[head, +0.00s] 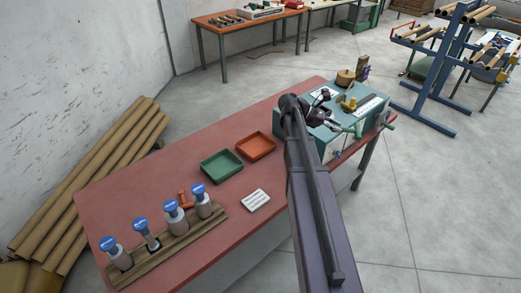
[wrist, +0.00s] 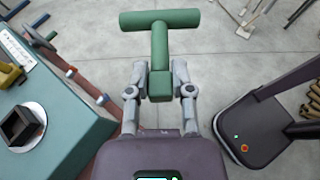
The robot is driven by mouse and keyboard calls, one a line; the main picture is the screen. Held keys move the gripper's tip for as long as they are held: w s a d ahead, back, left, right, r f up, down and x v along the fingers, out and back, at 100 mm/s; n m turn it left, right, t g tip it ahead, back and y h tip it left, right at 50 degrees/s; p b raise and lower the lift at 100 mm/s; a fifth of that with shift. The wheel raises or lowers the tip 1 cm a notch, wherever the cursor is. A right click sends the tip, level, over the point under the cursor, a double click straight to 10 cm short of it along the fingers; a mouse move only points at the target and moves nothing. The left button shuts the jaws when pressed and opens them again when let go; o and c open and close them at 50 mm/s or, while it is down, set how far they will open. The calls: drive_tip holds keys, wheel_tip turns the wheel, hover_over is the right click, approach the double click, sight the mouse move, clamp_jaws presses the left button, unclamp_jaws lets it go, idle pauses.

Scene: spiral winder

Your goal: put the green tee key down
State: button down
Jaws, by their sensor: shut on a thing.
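My gripper (wrist: 160,85) is shut on the green tee key (wrist: 159,45), holding it by the end of its stem. The crossbar of the key points away from the gripper in the wrist view. In the head view the key (head: 358,129) shows small at the right of my gripper (head: 340,122), over the front right part of the teal winder (head: 340,143). In the wrist view the key appears over the floor, beside the winder's top (wrist: 70,135). The green tray (head: 221,167) and the orange tray (head: 255,146) on the red table look empty.
The red table (head: 130,190) also holds a wooden rack (head: 165,250) of blue-capped bottles, a small orange piece (head: 185,199) and a white block (head: 256,201). A dark square socket (wrist: 20,125) and a yellow part (wrist: 9,75) are on the winder.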

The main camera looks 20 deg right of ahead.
drive_tip(key=w+a+f+n+t+h+b, duration=0.1)
drive_tip(key=w+a+f+n+t+b, duration=0.2)
drive_tip(key=w+f+b, duration=0.35)
drive_tip(key=w+a+f+n+t+h+b, duration=0.1)
drive_tip(key=w+a+f+n+t+b, duration=0.15)
drive_tip(key=w+f+b, duration=0.45)
drive_tip(key=n+t+b, duration=0.5)
drive_tip(key=t+b, duration=0.1)
drive_tip(key=b, duration=0.7)
hover_over(265, 167)
wheel_tip(265, 167, down, 13)
drive_tip(key=shift+w+f+y, duration=0.15)
drive_tip(key=shift+f+y, duration=0.05)
drive_tip(key=shift+y, duration=0.2)
drive_tip(key=shift+d, duration=0.1)
wheel_tip(265, 167, down, 6)
drive_tip(key=b, duration=0.6)
drive_tip(key=shift+f, duration=0.2)
drive_tip(key=shift+f+b, duration=1.85)
drive_tip(key=shift+b, duration=0.2)
drive_tip(key=c, duration=0.5)
unclamp_jaws()
